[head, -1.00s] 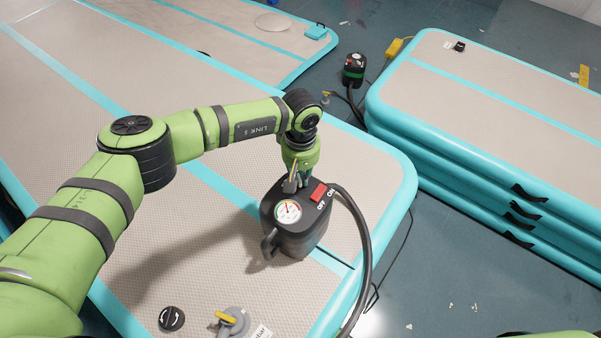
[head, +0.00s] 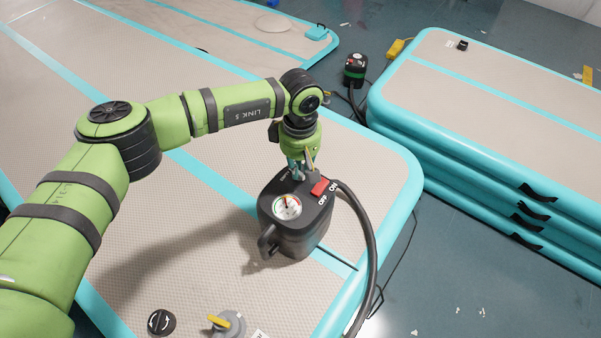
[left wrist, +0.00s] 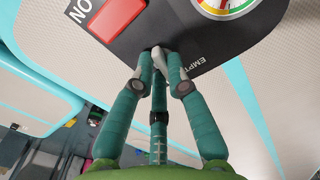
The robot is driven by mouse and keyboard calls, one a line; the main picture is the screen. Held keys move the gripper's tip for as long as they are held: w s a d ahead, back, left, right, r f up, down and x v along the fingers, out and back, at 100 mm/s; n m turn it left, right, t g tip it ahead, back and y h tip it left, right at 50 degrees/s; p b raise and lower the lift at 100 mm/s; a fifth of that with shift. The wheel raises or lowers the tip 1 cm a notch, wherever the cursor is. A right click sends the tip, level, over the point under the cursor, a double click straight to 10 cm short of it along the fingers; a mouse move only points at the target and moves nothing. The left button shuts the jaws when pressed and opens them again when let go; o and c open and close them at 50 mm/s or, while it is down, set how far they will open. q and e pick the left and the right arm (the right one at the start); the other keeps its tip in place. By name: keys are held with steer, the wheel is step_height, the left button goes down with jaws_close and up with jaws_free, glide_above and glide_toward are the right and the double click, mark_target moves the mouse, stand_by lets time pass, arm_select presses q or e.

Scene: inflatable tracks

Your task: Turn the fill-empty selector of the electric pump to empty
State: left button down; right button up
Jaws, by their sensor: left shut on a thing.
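The electric pump (head: 292,225) is a dark grey box with a carry handle, standing upright on the near inflatable track. Its top bears a round gauge (head: 287,206) and a red ON/OFF switch (head: 319,187). My left gripper (head: 299,176) reaches down onto the pump's far top edge. In the left wrist view my left gripper (left wrist: 160,58) is shut on the fill-empty selector (left wrist: 155,50), a small grey lever mostly hidden between the fingers. The word EMPTY shows beside it, partly covered by a finger. The red switch (left wrist: 117,17) is close by. My right gripper is not in view.
A black hose (head: 366,240) curves from the pump down the track's right side. A round black cap (head: 161,322) and a grey valve piece with a yellow lever (head: 226,323) lie in front. Stacked tracks (head: 480,140) stand at right; another pump (head: 355,70) is behind.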

arm_select(q)
steer(key=n+b, duration=0.2)
steer(key=n, duration=0.1)
steer(key=n+b, duration=0.1)
steer(key=b, duration=0.1)
steer(key=shift+a+f+n, duration=0.1)
steer(key=shift+f+n, duration=0.2)
steer(key=n+b, duration=0.3)
steer(key=n, duration=0.1)
steer(key=shift+r+n, duration=0.15)
steer(key=shift+n, duration=0.15)
steer(key=shift+a+n+b, duration=0.1)
steer(key=shift+n+b, duration=0.25)
steer(key=shift+n, duration=0.15)
steer(key=shift+r, duration=0.1)
steer(key=c, duration=1.2)
jaws_free()
steer(key=shift+r, duration=0.1)
step_height(320, 180, up, 12)
steer(key=shift+f, duration=0.1)
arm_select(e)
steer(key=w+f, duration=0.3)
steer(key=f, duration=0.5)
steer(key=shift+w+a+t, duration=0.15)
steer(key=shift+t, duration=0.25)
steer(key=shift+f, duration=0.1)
